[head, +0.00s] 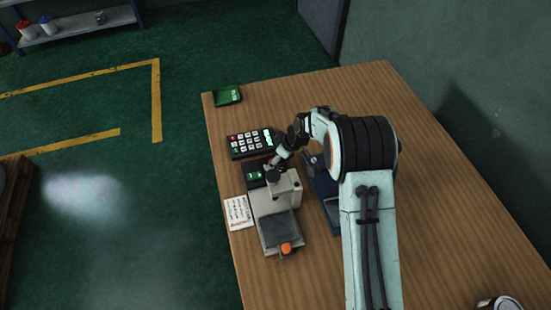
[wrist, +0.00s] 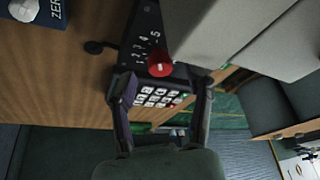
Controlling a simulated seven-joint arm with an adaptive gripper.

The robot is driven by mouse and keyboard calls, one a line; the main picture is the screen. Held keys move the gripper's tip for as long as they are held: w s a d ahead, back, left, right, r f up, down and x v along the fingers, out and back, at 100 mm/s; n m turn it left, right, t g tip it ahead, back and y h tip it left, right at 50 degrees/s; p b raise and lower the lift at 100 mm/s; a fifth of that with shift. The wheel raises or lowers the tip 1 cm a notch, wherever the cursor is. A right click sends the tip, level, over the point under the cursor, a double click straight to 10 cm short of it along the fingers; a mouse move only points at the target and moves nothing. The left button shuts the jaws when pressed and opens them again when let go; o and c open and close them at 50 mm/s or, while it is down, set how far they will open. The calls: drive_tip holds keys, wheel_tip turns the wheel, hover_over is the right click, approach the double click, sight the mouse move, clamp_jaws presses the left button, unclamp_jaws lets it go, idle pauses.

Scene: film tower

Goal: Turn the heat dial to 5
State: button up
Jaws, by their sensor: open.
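The heat dial is a red knob (wrist: 160,64) on a black panel (wrist: 140,40) with white numerals, 1 to 5 among them, in the wrist view. Its pointer is too small to read. My gripper (wrist: 162,84) is open and empty there, its two fingers apart on either side, with the tips just below the knob in the picture. I cannot tell whether they touch it. In the head view my gripper (head: 270,166) is by the black end of a pale machine (head: 287,190); the dial is not discernible there.
A keypad (head: 250,143) lies close behind my gripper. A blue device (head: 325,190) stands right of the machine; its "ZER" lettering shows in the wrist view. A white card (head: 238,211) and a green tray (head: 227,95) lie on the wooden table (head: 430,200). The table's right side is mostly clear.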

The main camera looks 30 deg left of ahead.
drive_tip(key=v, duration=1.1)
